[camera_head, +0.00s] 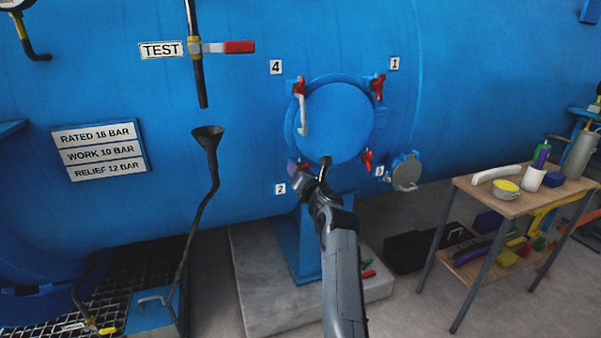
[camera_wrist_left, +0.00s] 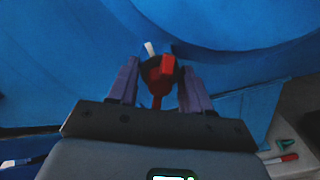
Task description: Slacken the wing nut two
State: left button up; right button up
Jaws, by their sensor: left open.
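The round blue hatch cover (camera_head: 338,122) is on the side of the blue vessel, with red wing nuts around its rim. Wing nut two sits at the lower left by the label 2 (camera_head: 280,188), mostly hidden behind my left gripper (camera_head: 305,170) in the head view. In the left wrist view the red wing nut two (camera_wrist_left: 160,76) stands between the two purple fingers of my left gripper (camera_wrist_left: 160,88). The fingers are open, one on each side of it, with visible gaps. My right gripper is not in view.
Other wing nuts sit at the upper left (camera_head: 299,86), upper right (camera_head: 377,84) and lower right (camera_head: 367,160). A white handle (camera_head: 303,115) hangs on the cover's left. A small wooden table (camera_head: 520,204) with tools stands right; a black funnel (camera_head: 208,136) stands left.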

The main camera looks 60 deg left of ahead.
pick_arm(q)
jog(key=p+v, duration=0.3)
jog(key=v, duration=0.7)
jog(key=shift+d, duration=0.35)
jog(key=shift+s, duration=0.1)
